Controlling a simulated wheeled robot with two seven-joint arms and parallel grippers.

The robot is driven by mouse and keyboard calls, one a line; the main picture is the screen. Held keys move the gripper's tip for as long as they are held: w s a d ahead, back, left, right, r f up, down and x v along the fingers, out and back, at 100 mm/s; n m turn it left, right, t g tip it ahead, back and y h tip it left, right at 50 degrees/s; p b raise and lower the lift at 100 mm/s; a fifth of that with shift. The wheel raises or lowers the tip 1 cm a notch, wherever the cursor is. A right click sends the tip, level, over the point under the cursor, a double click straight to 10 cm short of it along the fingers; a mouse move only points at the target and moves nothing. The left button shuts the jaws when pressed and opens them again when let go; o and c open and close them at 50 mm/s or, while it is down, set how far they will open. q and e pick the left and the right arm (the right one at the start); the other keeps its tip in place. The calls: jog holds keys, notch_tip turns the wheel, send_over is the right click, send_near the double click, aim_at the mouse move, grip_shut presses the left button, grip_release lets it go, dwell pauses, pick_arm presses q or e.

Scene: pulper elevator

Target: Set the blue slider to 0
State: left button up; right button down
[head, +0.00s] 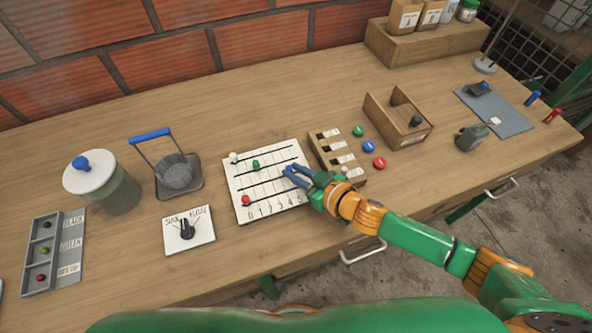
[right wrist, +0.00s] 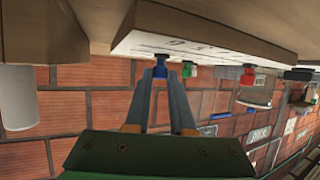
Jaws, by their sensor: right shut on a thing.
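The white slider board (head: 268,158) lies on the bench with several tracks and a number scale along its front edge, 0 at the left and 5 at the right. The blue slider (right wrist: 160,70) is between the fingertips of my right gripper (head: 290,174), toward the high-number side of its track. My right gripper is shut on it; the fingers hide part of the knob in the head view. The white slider (head: 234,157) and red slider (head: 245,200) are at the left; the green slider (head: 256,165) is a little further right. My left gripper is not in view.
Right of the board is a wooden block with white-labelled slots (head: 338,155), close to my right gripper. A dial plate (head: 188,232) and a blue-handled basket (head: 178,175) stand to the left. Coloured buttons (head: 368,147) and a wooden box (head: 398,122) are further right.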

aim_at(264, 191)
dwell(0.9)
jog(key=s+a, duration=0.1)
jog(key=a, duration=0.4)
jog(key=s+a, duration=0.1)
jog(key=a, duration=0.2)
jog(key=shift+s+a+p, duration=0.25)
jog(key=shift+s+p, duration=0.05)
jog(key=shift+s, duration=0.05)
jog(key=shift+d, duration=0.15)
jog(key=c, duration=1.2)
grip_release()
jog(key=shift+w+d, duration=0.1)
jog(key=shift+d, duration=0.05)
jog(key=o, duration=0.3)
jog(key=shift+o, duration=0.7)
jog(key=shift+w, duration=0.1)
jog(key=v, duration=0.7)
